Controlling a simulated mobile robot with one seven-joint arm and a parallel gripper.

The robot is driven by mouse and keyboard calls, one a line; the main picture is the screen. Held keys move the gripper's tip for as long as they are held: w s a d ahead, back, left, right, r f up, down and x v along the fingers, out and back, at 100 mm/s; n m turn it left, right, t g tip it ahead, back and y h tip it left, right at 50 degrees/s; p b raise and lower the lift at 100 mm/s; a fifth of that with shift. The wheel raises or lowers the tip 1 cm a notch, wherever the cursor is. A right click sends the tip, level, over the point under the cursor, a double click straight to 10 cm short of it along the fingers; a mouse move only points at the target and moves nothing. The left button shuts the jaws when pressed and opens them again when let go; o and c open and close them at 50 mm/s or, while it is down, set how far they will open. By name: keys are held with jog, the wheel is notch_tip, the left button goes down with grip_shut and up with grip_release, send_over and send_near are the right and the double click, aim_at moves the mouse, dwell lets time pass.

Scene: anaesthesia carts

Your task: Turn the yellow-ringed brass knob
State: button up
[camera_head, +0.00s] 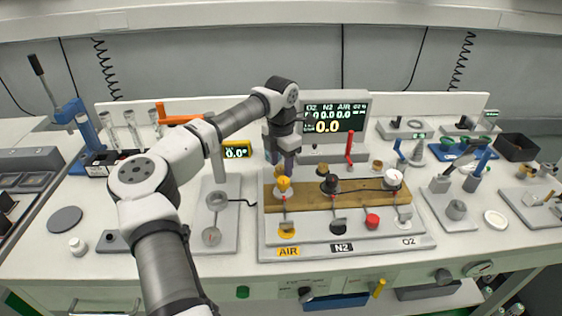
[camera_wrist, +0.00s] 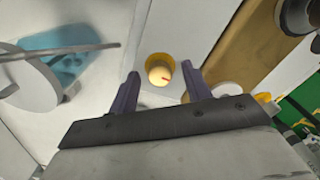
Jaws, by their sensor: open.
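The brass knob (camera_wrist: 160,74) with a yellow ring around its base shows in the wrist view, on a pale panel next to a brown wooden block. My gripper (camera_wrist: 161,88) is open, with one purple-grey finger on each side of the knob and a visible gap on both sides. I cannot tell how far the fingertips are above the panel. In the head view my gripper (camera_head: 284,163) points down over the back left of the gas panel and seems to hide this knob.
The gas panel (camera_head: 345,243) carries yellow, black and white fittings on a wooden bar (camera_head: 405,214). A display (camera_head: 335,115) reading 0.0 stands right behind my gripper. A red-handled post (camera_head: 349,148) rises to the right. A blue translucent piece (camera_wrist: 70,50) lies at left in the wrist view.

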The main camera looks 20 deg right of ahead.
jog(key=c, duration=1)
jog(key=shift+m, duration=0.3)
jog(key=m, duration=1)
jog(key=shift+s, duration=0.1)
jog(key=o, duration=1)
